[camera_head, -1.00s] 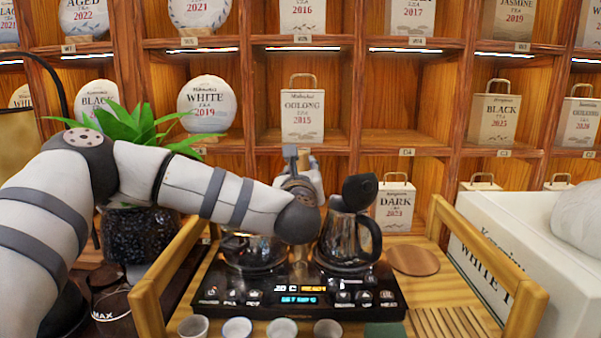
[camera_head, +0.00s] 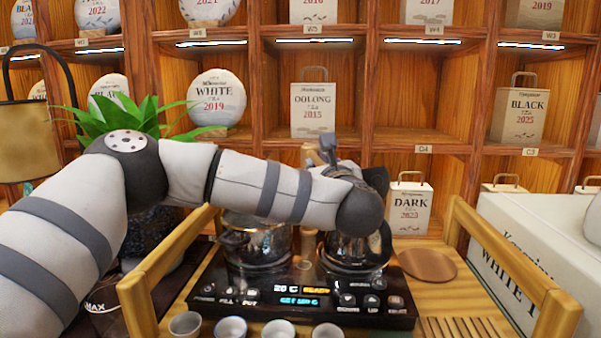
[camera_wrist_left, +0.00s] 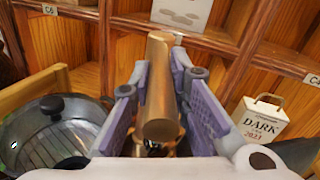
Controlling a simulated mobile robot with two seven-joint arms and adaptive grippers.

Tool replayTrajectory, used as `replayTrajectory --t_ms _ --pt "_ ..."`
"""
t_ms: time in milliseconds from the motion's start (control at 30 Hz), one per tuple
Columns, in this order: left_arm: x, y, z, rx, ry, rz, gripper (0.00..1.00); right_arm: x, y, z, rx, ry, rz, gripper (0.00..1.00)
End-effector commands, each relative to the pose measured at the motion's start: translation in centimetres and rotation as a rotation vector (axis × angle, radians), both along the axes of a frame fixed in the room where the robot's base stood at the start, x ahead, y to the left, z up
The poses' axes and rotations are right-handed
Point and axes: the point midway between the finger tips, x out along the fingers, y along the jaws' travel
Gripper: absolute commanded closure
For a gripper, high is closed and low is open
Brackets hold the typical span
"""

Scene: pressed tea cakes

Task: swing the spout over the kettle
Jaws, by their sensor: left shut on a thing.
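The brass-coloured spout (camera_wrist_left: 160,90) stands between the purple-grey fingers of my left gripper (camera_wrist_left: 157,68) in the left wrist view, and the gripper is shut on it. In the head view the left gripper (camera_head: 319,154) is above the tea station, with the spout's tip (camera_head: 308,152) beside a dark finger. The glass kettle (camera_head: 345,250) sits on the right of the black hob panel (camera_head: 300,298). My left wrist hides its top and part of its dark lid. Whether the spout's outlet is over the kettle is hidden. My right gripper is not in view.
A lidded glass pot (camera_head: 258,243) stands left of the kettle and also shows in the wrist view (camera_wrist_left: 55,125). Small cups (camera_head: 230,328) line the front. A round wooden coaster (camera_head: 427,265) and a white box (camera_head: 520,240) are to the right. Shelves stand behind.

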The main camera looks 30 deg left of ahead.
Motion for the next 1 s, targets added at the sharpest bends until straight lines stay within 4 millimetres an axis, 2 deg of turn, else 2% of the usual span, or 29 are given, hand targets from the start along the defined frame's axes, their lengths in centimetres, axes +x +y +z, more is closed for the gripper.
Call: replayTrajectory --t_ms 300,333,400,433,867,1000 --pt "0.0 -0.2 0.3 -0.002 -0.002 0.016 1.0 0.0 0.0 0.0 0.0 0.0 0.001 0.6" --pt "0.0 -0.2 0.3 -0.002 -0.002 0.016 0.81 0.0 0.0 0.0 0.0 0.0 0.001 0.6" --pt "0.0 -0.2 0.3 -0.002 -0.002 0.016 0.66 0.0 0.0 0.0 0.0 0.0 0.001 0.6" --pt "0.0 -0.2 0.3 -0.002 -0.002 0.015 0.63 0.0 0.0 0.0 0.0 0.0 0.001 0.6" --pt "0.0 -0.2 0.3 -0.002 -0.001 0.015 0.63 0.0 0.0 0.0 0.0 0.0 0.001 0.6" --pt "0.0 -0.2 2.6 -0.003 -0.005 0.015 0.63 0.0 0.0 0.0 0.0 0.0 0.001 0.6"
